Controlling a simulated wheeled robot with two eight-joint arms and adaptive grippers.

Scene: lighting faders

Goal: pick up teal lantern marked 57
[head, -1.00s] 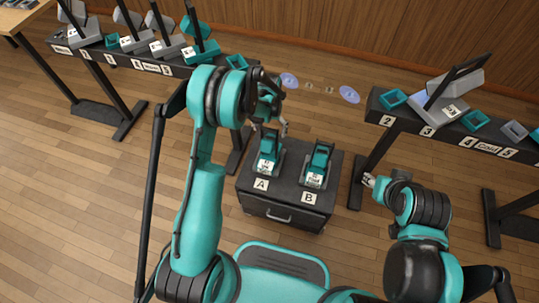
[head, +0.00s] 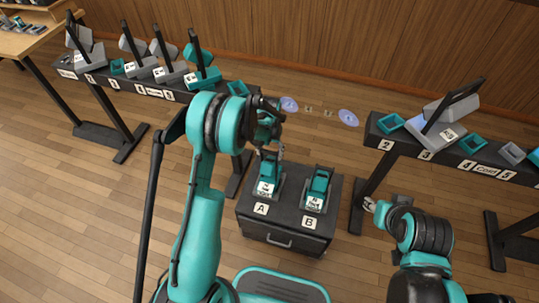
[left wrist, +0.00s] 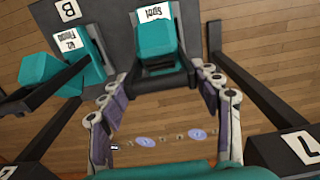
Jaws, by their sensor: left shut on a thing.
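Two teal lanterns stand on a dark drawer cabinet. One teal lantern (head: 269,172) is behind tag A, the other (head: 319,184) behind tag B. My left gripper (head: 272,148) is at the top of the A lantern. In the left wrist view its fingers lie on both sides of the dark upper part of that lantern (left wrist: 160,45), whose label reads "Spot". It is shut on that lantern, which still stands at A. The numbers on the labels are too small to read surely. My right gripper (head: 370,205) is low, right of the cabinet; its jaws are unclear.
The dark cabinet (head: 285,238) has a front drawer handle. A long bar (head: 150,92) with several lanterns stands at the left. Another bar marked "Cold" (head: 455,166) with lanterns and teal trays stands at the right. Blue discs (head: 348,117) show near the back wall.

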